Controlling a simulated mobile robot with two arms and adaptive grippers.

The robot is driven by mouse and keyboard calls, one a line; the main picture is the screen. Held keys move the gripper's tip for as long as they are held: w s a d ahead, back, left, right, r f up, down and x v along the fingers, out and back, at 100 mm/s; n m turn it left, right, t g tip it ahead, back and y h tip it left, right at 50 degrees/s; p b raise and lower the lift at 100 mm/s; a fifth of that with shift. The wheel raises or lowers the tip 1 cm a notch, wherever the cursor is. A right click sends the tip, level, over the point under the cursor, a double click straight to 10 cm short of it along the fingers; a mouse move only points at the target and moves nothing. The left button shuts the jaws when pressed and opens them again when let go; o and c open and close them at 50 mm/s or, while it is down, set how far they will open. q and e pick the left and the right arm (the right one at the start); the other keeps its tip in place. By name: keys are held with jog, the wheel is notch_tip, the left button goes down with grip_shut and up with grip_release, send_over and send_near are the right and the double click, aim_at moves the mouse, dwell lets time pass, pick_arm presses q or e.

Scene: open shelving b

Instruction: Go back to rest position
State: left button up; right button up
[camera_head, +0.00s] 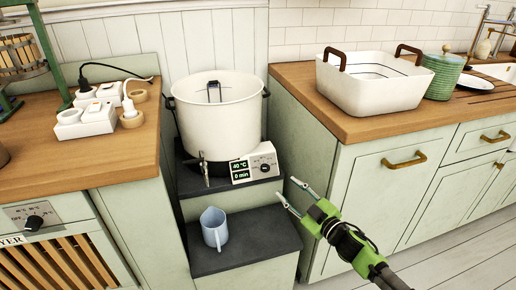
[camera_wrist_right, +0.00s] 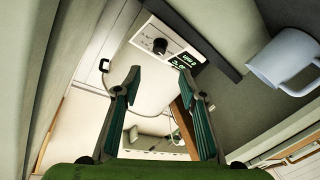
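My right gripper (camera_head: 290,196) is open and empty in the head view, in front of the stepped dark shelf, to the right of the light blue mug. In the right wrist view its two fingers (camera_wrist_right: 165,100) are spread with nothing between them. The light blue mug (camera_head: 214,228) stands upright on the lower dark step, apart from the gripper; it also shows at the right edge of the wrist view (camera_wrist_right: 286,62). My left gripper does not show in either view.
A large white pot (camera_head: 217,112) with a tap and control panel (camera_head: 254,166) stands on the upper step (camera_head: 195,184). Wooden counters flank it, the left with power sockets (camera_head: 86,121), the right with a white basin (camera_head: 372,85) and green jar (camera_head: 443,76). Floor at lower right is clear.

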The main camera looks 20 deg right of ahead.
jog(key=s+a+f+m+g+h, duration=0.2)
jog(key=s+f+m+g+h, duration=0.35)
jog(key=s+f, duration=1.1)
jog(key=s+a+f+m+g+p, duration=0.1)
jog(key=s+a+f+g+p, duration=0.15)
jog(key=s+f, duration=0.4)
jog(key=s+a+f+m+g+p, duration=0.1)
jog(key=s+f+g, duration=0.25)
jog(key=s, duration=0.65)
jog(key=s+a+f+g+p, duration=0.1)
jog(key=s+f+g+p, duration=0.2)
jog(key=s, duration=0.5)
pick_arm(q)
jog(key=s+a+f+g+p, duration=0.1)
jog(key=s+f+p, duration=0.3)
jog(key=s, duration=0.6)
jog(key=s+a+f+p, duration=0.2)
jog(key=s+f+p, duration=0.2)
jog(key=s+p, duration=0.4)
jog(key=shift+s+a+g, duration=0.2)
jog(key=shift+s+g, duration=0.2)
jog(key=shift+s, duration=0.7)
pick_arm(e)
jog(key=s+d+f, duration=0.1)
jog(key=s+f, duration=0.1)
jog(key=s, duration=0.6)
jog(key=s+d+f+g, duration=0.1)
jog(key=s+f, duration=0.2)
jog(key=s, duration=0.6)
jog(key=shift+d, duration=0.35)
